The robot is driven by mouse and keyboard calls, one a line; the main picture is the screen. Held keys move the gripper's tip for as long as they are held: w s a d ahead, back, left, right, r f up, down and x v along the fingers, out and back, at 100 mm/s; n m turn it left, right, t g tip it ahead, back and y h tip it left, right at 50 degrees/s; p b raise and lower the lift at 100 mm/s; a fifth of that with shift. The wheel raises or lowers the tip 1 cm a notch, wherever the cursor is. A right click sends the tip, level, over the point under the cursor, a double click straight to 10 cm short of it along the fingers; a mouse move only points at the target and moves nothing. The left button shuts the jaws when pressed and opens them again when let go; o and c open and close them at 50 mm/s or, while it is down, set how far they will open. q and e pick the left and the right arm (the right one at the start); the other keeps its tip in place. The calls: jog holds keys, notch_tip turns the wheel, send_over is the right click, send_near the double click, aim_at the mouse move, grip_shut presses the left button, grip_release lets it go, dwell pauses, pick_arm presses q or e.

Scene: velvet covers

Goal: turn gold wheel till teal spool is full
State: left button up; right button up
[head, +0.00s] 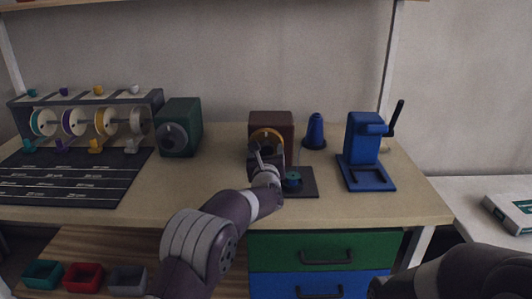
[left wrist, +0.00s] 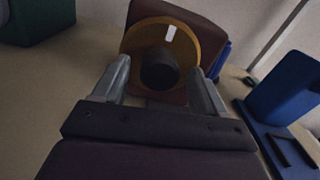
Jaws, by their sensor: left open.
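The gold wheel (head: 267,134) is on the front of a brown box (head: 284,121) at the middle of the table. In the left wrist view the gold wheel (left wrist: 205,42) carries a dark round knob (left wrist: 160,70) and a small white mark near its top. My left gripper (head: 262,147) is open in front of the wheel, its two fingers (left wrist: 160,78) on either side of the knob with gaps showing. The teal spool (head: 292,177) stands on a dark plate (head: 309,184) just right of my left wrist, partly hidden; its fill is too small to judge. My right gripper is not visible.
A dark green box (head: 182,126) stands left, beside a rack (head: 157,97) of several spools. A blue cone (head: 315,132) and a blue lever press (head: 362,142) stand right. Small bins (head: 84,277) sit below the table. Bare tabletop lies left of my left arm.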

pick_arm(q)
jog(key=c, duration=1.1)
jog(key=shift+o, duration=0.2)
jog(key=shift+f+m, duration=0.1)
jog(key=shift+m, duration=0.2)
